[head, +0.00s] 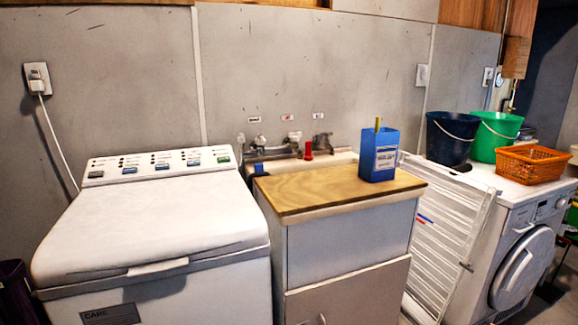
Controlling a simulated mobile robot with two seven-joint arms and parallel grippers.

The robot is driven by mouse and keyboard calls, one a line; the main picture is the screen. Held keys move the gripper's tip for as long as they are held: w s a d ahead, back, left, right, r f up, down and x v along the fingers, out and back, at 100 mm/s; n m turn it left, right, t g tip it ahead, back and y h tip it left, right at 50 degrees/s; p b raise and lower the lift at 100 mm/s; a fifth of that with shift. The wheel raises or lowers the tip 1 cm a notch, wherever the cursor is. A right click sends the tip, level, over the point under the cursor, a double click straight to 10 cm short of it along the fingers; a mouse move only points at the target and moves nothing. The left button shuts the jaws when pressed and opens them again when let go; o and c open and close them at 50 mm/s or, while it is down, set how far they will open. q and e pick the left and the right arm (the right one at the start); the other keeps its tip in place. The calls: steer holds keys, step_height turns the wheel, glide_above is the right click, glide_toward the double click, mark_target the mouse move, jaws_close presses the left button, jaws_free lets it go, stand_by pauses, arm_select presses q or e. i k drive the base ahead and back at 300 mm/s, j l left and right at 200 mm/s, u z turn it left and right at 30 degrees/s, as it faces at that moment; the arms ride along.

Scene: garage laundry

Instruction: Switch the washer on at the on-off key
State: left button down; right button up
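A white top-loading machine (150,220) stands at the left with its lid shut and a "CARE" label on its front. Its rear control panel (160,166) carries a row of several keys with small markings above them. Most keys are blue-grey, and the rightmost key (223,159) has green on it. The key markings are too small to read. A white front-loading machine (513,238) with a round door, shut, stands at the far right. Its panel (549,208) is small and seen at an angle. Neither of my grippers shows in the head view.
A sink cabinet with a wooden board (330,190) on top stands between the machines. A blue box (379,155) stands on the board. A folded white rack (440,235) leans beside the cabinet. Buckets (497,135) and an orange basket (532,163) sit on the right machine.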

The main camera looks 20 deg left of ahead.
mark_target(100, 173)
steer(key=u, duration=1.35)
